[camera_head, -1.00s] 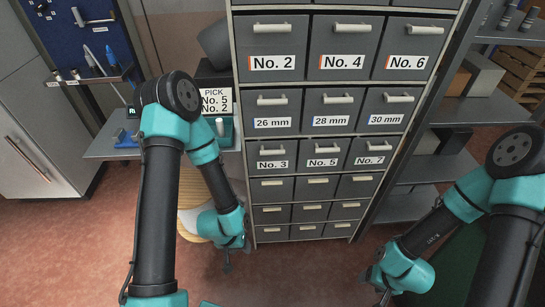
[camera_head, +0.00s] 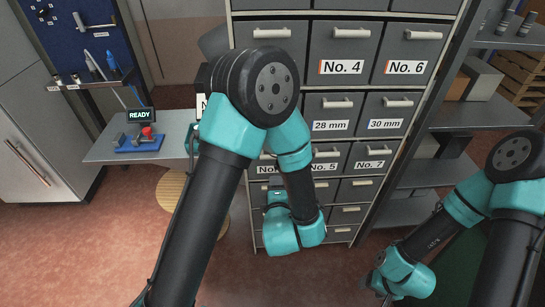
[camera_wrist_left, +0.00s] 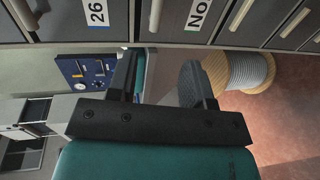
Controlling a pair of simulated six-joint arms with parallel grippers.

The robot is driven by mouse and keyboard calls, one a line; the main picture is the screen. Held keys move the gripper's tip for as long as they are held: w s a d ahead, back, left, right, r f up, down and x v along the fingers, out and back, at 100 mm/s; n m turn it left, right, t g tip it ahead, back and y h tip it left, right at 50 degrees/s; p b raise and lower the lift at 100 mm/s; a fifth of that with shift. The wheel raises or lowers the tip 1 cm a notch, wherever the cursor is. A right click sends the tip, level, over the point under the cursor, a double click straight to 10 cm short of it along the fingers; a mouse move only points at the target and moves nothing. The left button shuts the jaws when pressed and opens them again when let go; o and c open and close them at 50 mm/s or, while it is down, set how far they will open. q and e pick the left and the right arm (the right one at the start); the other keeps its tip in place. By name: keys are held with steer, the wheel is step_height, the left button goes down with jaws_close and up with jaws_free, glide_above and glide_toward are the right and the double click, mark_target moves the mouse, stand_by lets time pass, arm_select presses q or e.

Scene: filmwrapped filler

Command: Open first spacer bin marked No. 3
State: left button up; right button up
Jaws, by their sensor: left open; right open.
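The grey spacer bin marked No. 3 (camera_head: 264,170) is in the cabinet's left column, partly hidden by my left arm in the head view. It looks shut. In the left wrist view, its label (camera_wrist_left: 198,14) is cut off at "No", with its pale bar handle (camera_wrist_left: 155,14) at the top edge. My left gripper (camera_wrist_left: 160,72) is open and empty, its two dark fingers apart and short of the cabinet front. In the head view its fingers are mostly hidden behind my arm. My right gripper (camera_head: 384,290) is open and empty at the lower right, away from the cabinet.
Bins No. 5 (camera_head: 323,167) and No. 7 (camera_head: 369,164) sit right of it, with smaller drawers below. A wire spool (camera_wrist_left: 240,72) stands on the floor by the cabinet. A side shelf (camera_head: 100,150) holds a READY display (camera_head: 139,115) and a red button (camera_head: 147,131).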

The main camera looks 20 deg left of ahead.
arm_select(q)
steer(key=shift+r, duration=0.15)
steer(key=x, duration=1.7)
steer(key=shift+w+a, duration=0.15)
steer(key=shift+r, duration=0.1)
steer(key=shift+c, duration=0.2)
jaws_close()
